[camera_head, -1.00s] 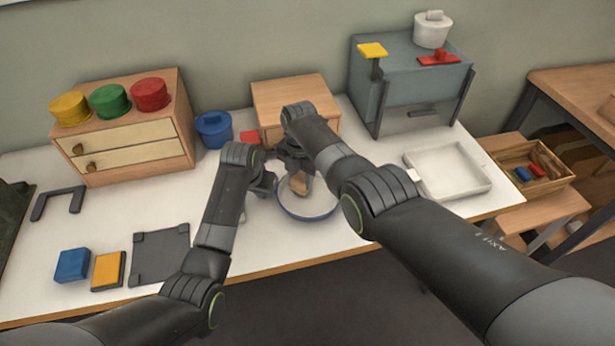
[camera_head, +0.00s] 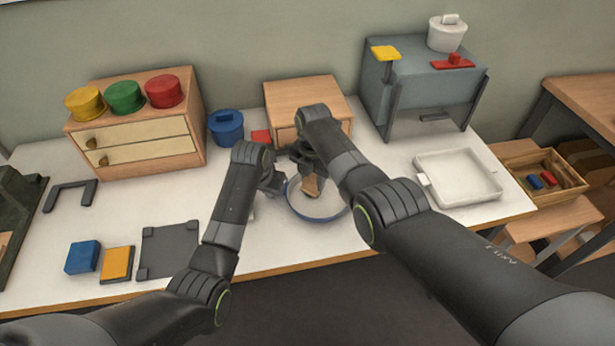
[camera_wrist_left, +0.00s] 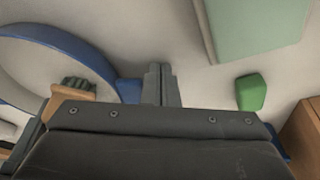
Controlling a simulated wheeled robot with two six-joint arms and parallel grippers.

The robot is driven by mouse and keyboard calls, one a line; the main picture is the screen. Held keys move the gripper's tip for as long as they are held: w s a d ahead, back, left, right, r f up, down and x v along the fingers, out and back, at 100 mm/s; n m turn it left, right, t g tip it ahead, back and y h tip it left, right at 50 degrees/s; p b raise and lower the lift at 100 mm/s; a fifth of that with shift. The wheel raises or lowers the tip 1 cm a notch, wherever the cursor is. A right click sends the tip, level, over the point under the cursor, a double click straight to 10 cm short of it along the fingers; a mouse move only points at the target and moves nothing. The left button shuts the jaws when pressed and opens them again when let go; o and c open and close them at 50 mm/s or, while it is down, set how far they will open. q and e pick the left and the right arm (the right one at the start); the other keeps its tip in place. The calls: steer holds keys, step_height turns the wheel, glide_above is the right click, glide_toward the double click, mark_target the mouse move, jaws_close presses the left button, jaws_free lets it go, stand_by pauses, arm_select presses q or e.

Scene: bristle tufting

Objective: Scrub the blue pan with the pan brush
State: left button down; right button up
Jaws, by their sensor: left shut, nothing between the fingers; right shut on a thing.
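The blue pan (camera_head: 319,219), with a pale inside and blue rim, sits near the table's front edge. Its rim also shows at the left of the left wrist view (camera_wrist_left: 72,50). The pan brush (camera_head: 311,187) has a wooden block; green bristles show on it in the left wrist view (camera_wrist_left: 76,90). My right gripper (camera_head: 308,174) is shut on the brush, over the pan's inside. I cannot tell whether the bristles touch the pan. My left gripper (camera_head: 273,184) is shut and empty just left of the pan; its closed fingers (camera_wrist_left: 161,86) are beside a blue piece, perhaps the handle.
A blue pot (camera_head: 226,128), a red piece (camera_head: 261,137) and a wooden box (camera_head: 305,97) stand behind. A white tray (camera_head: 458,179) lies to the right. A dark grey plate (camera_head: 169,251) and blue and orange blocks lie at the front left.

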steer(key=shift+s+d+f, duration=0.1)
steer(key=shift+d, duration=0.4)
steer(key=shift+s+d+f, duration=0.1)
steer(key=shift+d, duration=0.4)
steer(key=shift+w+r, duration=0.1)
steer(key=shift+r, duration=3.45)
arm_select(q)
steer(key=shift+r, duration=2.95)
arm_select(e)
steer(key=shift+a, duration=0.1)
arm_select(q)
steer(key=v, duration=0.7)
steer(key=shift+r, duration=0.25)
